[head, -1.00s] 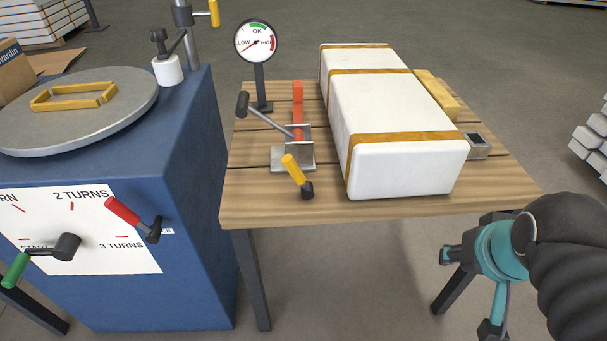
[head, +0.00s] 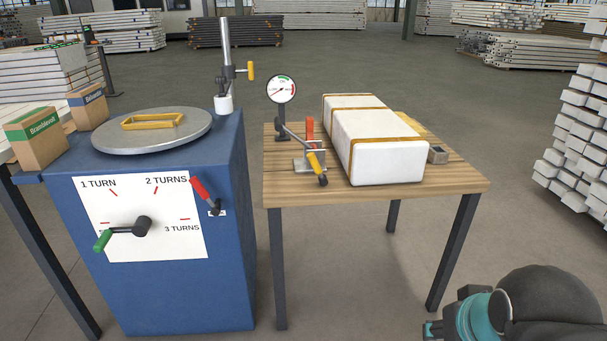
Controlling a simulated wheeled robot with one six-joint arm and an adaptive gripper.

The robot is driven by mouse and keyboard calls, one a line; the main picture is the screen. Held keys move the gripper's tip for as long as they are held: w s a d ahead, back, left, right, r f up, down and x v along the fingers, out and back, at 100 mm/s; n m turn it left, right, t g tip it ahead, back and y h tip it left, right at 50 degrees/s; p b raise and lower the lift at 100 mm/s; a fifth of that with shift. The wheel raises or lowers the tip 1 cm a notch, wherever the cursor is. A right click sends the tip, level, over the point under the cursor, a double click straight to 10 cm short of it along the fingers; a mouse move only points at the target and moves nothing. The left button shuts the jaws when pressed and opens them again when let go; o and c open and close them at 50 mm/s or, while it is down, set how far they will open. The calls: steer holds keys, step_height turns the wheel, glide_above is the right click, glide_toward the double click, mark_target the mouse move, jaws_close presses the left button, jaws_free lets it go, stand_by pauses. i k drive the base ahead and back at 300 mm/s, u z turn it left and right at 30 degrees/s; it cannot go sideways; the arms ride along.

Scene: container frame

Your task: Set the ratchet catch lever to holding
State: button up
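A metal ratchet (head: 312,163) with a red strap (head: 310,128) stands on the left part of the wooden table. A small yellow-handled lever (head: 316,163) is at its front; its handle tilts up and left from a black end. I take it for the catch lever, but no holding mark is readable there. A long grey lever (head: 294,132) with a black knob slants up and left from the ratchet. My gripper (head: 436,328), teal and black, is at the bottom right, well apart from the table. It is partly cut off, so its opening is unclear.
A strapped white block (head: 375,150) lies right of the ratchet on the table (head: 440,192). A dial gauge (head: 281,90) stands behind the ratchet. The blue cabinet (head: 180,285) at left carries a red lever (head: 200,190) and green-handled crank (head: 105,240). Floor in front of the table is clear.

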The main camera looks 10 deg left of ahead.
mark_target(324, 181)
steer(key=u, duration=0.7)
steer(key=i, duration=1.3)
steer(key=u, duration=0.75)
steer(key=k, duration=0.95)
steer(key=z, duration=0.85)
steer(key=i, duration=0.5)
steer(key=z, duration=0.05)
